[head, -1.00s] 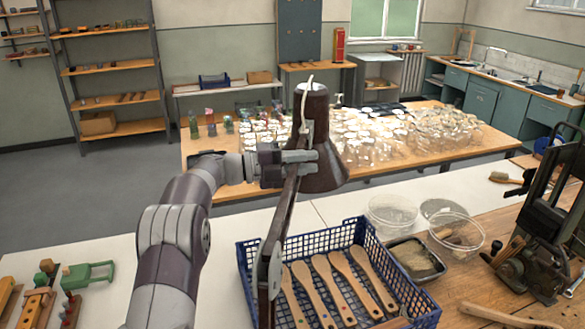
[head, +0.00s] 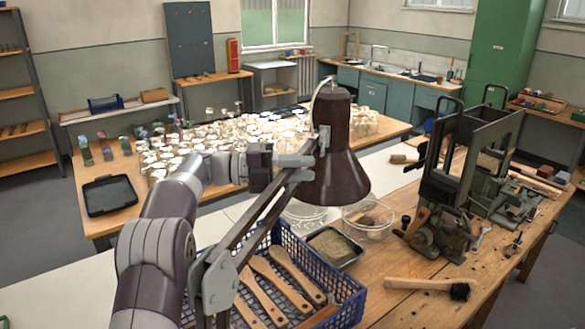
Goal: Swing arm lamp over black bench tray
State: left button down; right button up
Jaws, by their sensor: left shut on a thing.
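The arm lamp has a dark brown shade (head: 336,182), a pale cable at its top and a jointed arm (head: 262,215) slanting down to the lower left. My left gripper (head: 308,160) is shut on the lamp at the top of its arm, beside the shade. A small black tray (head: 357,257) with tan material in it stands on the wooden bench. The shade shows just above and behind this tray in the picture; whether it is straight over it I cannot tell. My right gripper is out of view.
A blue crate (head: 350,296) with wooden brush handles lies under the lamp arm. Clear bowls (head: 366,219) stand behind the tray.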

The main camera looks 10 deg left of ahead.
pick_arm(q)
jog(key=shift+f, duration=0.1)
jog(key=c, duration=1.1)
grip_release()
jog(key=shift+o, duration=0.2)
jog(key=b+v, duration=0.2)
jog(key=v, duration=1.1)
jog(key=shift+b, duration=0.3)
